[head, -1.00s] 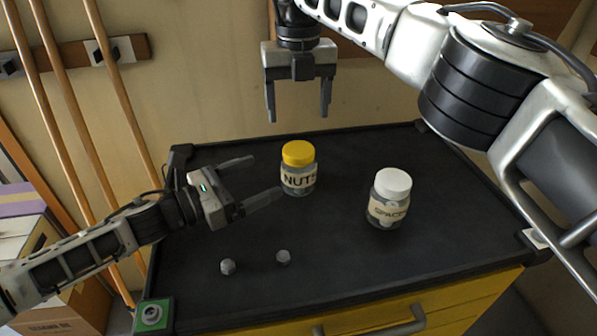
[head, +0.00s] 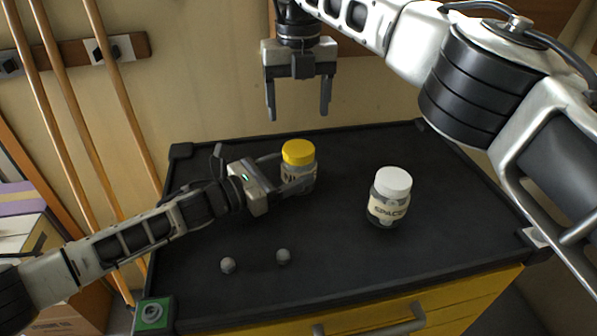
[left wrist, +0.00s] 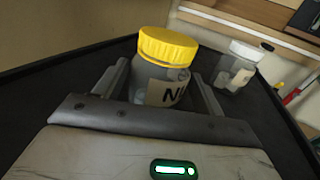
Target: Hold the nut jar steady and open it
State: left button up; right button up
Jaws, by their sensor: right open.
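The nut jar (head: 298,172), clear with a yellow lid and a "NUTS" label, stands upright on the black dolly top. It also shows in the left wrist view (left wrist: 160,78). My left gripper (head: 287,175) reaches in from the left at body height, below the lid, with one finger on each side of the jar. In the left wrist view its fingers (left wrist: 160,92) look open, with a small gap beside the jar; the front finger partly hides the label. My right gripper (head: 298,112) is open and empty, pointing down above and behind the yellow lid.
A white-lidded "SPACERS" jar (head: 388,200) stands to the right of the nut jar. Two small grey pieces (head: 228,265) (head: 283,256) lie near the front. The dolly top (head: 400,255) has a raised rim and is otherwise clear. A wall stands behind.

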aim_at(299, 148)
pick_arm(q)
grip_shut()
pick_arm(e)
jog(key=m, duration=2.2)
jog(key=shift+f, duration=4.05)
jog(key=shift+c, duration=0.3)
